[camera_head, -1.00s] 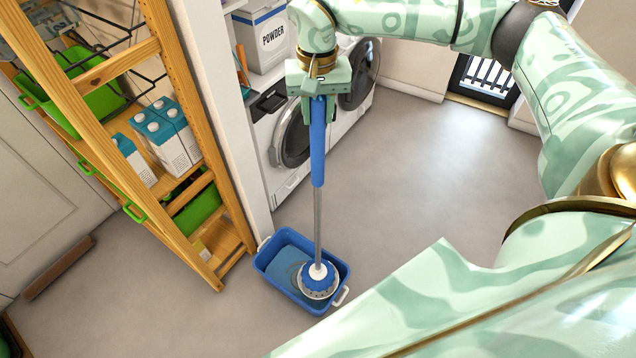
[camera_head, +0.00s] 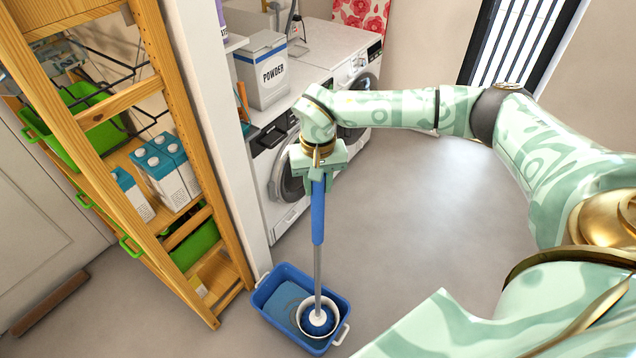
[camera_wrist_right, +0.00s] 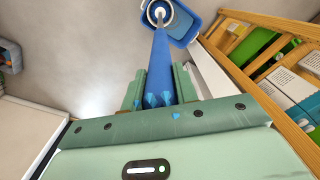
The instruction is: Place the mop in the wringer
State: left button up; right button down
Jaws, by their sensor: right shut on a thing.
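The mop has a blue grip (camera_head: 318,212), a grey pole and a white-and-blue head (camera_head: 318,322). My right gripper (camera_head: 318,172) is shut around the upper part of the blue grip and holds the mop nearly upright. The blue bucket (camera_head: 273,285) stands on the floor. The white ring of the wringer (camera_head: 300,308) surrounds the mop head, which appears to sit inside it. The right wrist view shows the grip (camera_wrist_right: 160,75) between my right fingers (camera_wrist_right: 160,88), with the bucket (camera_wrist_right: 183,22) beyond. My left gripper is not in view.
A wooden shelf (camera_head: 200,280) with green bins and cartons stands left of the bucket. A white wall end (camera_head: 215,130) and washing machines (camera_head: 285,180) with a powder box (camera_head: 262,70) are behind. The floor to the right (camera_head: 430,210) is clear.

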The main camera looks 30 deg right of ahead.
jog(key=shift+f, duration=0.55)
jog(key=c, duration=1.1)
grip_release()
notch_tip(320, 180, up, 13)
jog(key=shift+r+p, duration=0.1)
jog(key=shift+p, duration=0.25)
